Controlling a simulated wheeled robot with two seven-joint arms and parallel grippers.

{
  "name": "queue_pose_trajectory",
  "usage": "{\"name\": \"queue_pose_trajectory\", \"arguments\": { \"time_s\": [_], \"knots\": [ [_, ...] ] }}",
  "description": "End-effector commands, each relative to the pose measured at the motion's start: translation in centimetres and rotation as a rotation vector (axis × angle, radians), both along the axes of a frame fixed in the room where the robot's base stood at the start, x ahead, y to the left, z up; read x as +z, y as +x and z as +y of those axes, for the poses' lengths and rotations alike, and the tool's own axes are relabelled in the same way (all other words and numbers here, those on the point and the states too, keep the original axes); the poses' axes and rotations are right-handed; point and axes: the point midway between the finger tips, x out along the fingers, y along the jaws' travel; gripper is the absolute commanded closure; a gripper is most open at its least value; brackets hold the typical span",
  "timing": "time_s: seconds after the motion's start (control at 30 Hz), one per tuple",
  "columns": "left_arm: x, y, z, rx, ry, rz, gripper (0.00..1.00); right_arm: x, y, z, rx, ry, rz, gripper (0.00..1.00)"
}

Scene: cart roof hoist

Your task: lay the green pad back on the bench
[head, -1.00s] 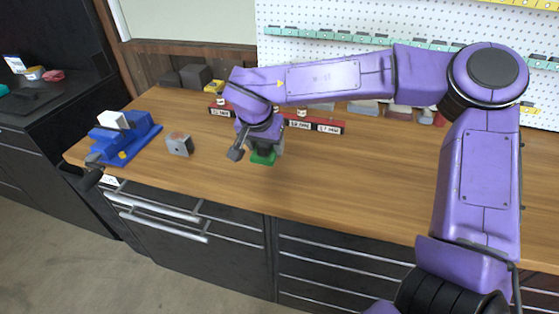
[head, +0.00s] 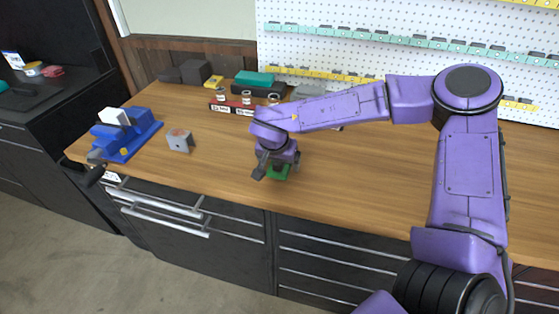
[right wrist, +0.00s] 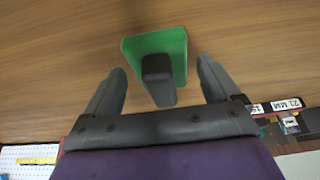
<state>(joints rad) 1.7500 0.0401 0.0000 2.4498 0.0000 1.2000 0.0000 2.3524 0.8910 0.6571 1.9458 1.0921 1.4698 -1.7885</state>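The green pad (right wrist: 157,48) has a dark grey grip block (right wrist: 157,78) standing on it. In the right wrist view it appears flat against the wooden bench. In the head view the pad (head: 278,173) shows as a small green patch below my right gripper (head: 275,166), near the front edge of the bench (head: 370,190). In the right wrist view the fingers of my right gripper (right wrist: 160,68) are spread wide. The grip block is between them, with a clear gap on each side. My left gripper is not in view.
A blue vise (head: 125,142) and a grey block (head: 180,141) are at the left. Red label rails (head: 232,108), a teal box (head: 254,79) and dark blocks (head: 195,71) are at the back. The bench around the pad is clear.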

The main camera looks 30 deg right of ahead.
Motion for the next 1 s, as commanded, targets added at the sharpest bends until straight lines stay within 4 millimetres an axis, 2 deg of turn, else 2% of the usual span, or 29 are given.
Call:
{"name": "queue_pose_trajectory", "arguments": {
  "time_s": [0.27,0.37,0.7,0.83,1.0],
  "knots": [
    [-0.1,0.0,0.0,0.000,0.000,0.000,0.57,0.3,0.0,0.1,0.000,0.000,-0.001,0.11],
    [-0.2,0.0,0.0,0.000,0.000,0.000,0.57,1.7,-0.3,0.5,0.002,0.000,-0.005,0.11],
    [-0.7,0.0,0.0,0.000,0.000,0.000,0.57,9.3,-2.4,2.9,0.001,-0.001,-0.005,0.11],
    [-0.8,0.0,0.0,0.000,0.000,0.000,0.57,10.8,-2.8,3.4,0.001,-0.001,-0.002,0.11],
    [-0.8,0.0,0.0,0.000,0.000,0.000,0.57,11.3,-3.0,3.6,0.000,0.000,0.000,0.11]
  ]
}}
